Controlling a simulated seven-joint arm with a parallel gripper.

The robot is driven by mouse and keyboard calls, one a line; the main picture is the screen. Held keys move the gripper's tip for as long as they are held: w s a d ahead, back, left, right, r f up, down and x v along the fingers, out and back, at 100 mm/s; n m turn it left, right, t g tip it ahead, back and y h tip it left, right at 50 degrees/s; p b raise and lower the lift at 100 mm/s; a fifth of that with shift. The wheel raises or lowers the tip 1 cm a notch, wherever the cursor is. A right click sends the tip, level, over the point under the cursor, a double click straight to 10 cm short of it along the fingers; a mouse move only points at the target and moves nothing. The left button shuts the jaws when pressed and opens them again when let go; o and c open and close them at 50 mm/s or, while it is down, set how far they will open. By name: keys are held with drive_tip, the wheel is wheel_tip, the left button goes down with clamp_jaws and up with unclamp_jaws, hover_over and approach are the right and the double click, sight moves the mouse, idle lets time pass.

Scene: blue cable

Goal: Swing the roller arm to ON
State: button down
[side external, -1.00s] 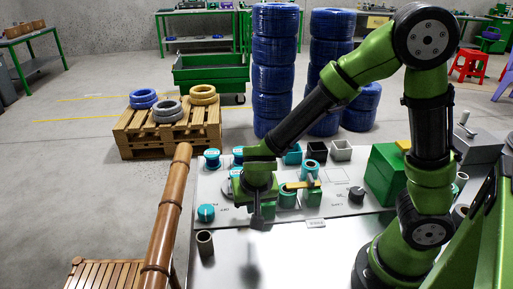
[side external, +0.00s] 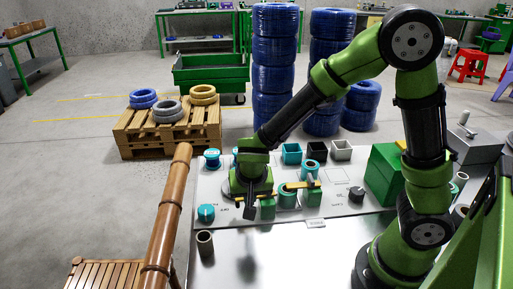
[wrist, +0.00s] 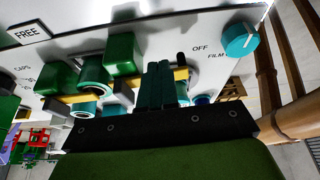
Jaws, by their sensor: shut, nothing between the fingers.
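A yellow bar (wrist: 183,74) runs from a green block (wrist: 123,54) to behind my fingers in the wrist view. A black peg (wrist: 181,58) stands by it, near the printed word OFF. I take this bar to be the roller arm; its end is partly hidden. My gripper (wrist: 160,85) is shut and empty, its fingers close in front of the bar; I cannot tell if they touch it. In the side view my gripper (side external: 249,212) is low over the panel, just left of the green block (side external: 267,207). The ON label is not readable.
A second yellow bar (side external: 297,185) with a teal roller (side external: 288,198) and green block (side external: 312,195) is to the right. A teal knob (side external: 206,213) is to the left. A dark tube (side external: 204,242) stands in front. The bare metal front (side external: 310,260) is clear.

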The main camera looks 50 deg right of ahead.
drive_tip(key=shift+w+d+m, duration=0.1)
drive_tip(key=shift+w+m, duration=0.25)
drive_tip(key=shift+m, duration=0.25)
drive_tip(key=shift+w+d+m+g+h, duration=0.1)
drive_tip(key=shift+w+m+g+h, duration=0.25)
drive_tip(key=shift+m, duration=0.35)
drive_tip(key=w+m, duration=0.1)
drive_tip(key=d+m+g, duration=0.1)
drive_tip(key=m, duration=0.1)
drive_tip(key=shift+w+h, duration=0.25)
drive_tip(key=shift+w, duration=0.1)
drive_tip(key=m, duration=0.1)
drive_tip(key=w+d+m+g, duration=0.1)
drive_tip(key=m, duration=0.1)
drive_tip(key=shift+w+d+m+g, duration=0.25)
drive_tip(key=shift+d+m+g, duration=0.1)
drive_tip(key=shift+m, duration=0.45)
drive_tip(key=shift+w+d+m+g, duration=0.2)
drive_tip(key=shift+d+m+g, duration=0.15)
drive_tip(key=shift+m, duration=0.45)
